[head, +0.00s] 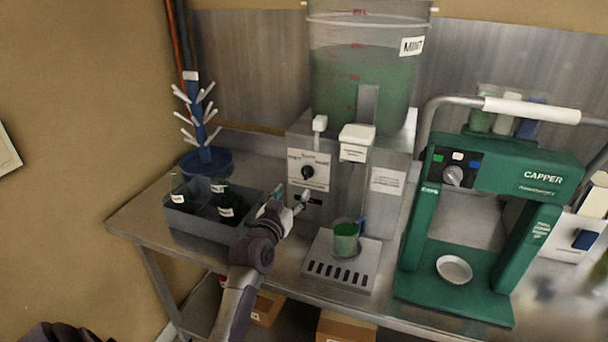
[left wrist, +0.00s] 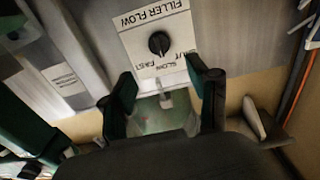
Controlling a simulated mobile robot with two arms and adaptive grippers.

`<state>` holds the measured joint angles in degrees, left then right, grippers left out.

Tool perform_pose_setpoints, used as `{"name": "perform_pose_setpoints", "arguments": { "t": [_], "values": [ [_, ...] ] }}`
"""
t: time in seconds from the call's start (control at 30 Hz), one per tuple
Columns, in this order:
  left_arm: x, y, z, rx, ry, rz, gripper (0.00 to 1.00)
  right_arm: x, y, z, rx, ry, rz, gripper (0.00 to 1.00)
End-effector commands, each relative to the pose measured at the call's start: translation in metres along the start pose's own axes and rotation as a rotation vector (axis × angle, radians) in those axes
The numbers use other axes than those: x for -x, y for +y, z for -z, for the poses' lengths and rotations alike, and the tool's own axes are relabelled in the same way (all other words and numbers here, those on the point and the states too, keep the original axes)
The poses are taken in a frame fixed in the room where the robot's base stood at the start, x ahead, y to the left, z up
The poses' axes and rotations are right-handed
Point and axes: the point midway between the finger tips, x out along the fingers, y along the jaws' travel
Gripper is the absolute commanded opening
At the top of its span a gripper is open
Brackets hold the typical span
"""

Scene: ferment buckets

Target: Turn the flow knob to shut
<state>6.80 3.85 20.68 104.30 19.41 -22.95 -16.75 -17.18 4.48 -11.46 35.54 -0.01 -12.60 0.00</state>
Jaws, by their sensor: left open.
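The flow knob (head: 307,172) is a round black knob on a white panel (head: 322,160) on the front of the steel filler. In the left wrist view the knob (left wrist: 159,43) shows upside down, with the words FILLER FLOW, SHUT, SLOW and FAST on the panel (left wrist: 133,42). My left gripper (head: 291,198) is open, below and slightly left of the knob in the head view. In the left wrist view its dark fingers (left wrist: 163,92) are apart, with the knob beyond their tips and nothing between them. My right gripper is out of view.
A clear bucket (head: 345,75) labelled MINT stands on the filler. A green-filled glass (head: 345,240) stands on the drip tray (head: 320,270). A grey crate (head: 190,222) of bottles is left of my gripper. A green capper (head: 412,245) stands at the right.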

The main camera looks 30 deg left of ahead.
Motion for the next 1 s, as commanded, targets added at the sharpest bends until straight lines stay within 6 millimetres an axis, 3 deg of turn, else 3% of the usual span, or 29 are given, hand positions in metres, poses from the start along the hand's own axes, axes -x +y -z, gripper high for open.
{"name": "perform_pose_setpoints", "arguments": {
  "t": [0.2, 0.43, 0.63, 0.93, 1.0],
  "values": [
    [-0.046, 0.0, 0.003, 0.001, 0.0, 0.0, 0.6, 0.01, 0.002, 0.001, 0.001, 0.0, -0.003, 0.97],
    [-0.079, 0.0, 0.001, 0.0, 0.0, -0.001, 0.6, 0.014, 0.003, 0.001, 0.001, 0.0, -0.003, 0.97],
    [-0.091, 0.0, 0.0, -0.001, -0.001, 0.0, 0.6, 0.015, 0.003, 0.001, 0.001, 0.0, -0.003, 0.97],
    [-0.092, 0.0, -0.001, -0.001, -0.002, 0.0, 0.6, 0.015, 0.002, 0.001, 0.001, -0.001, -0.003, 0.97],
    [-0.092, 0.0, -0.001, -0.001, -0.001, 0.0, 0.49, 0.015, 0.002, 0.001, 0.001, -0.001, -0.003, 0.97]
  ]
}}
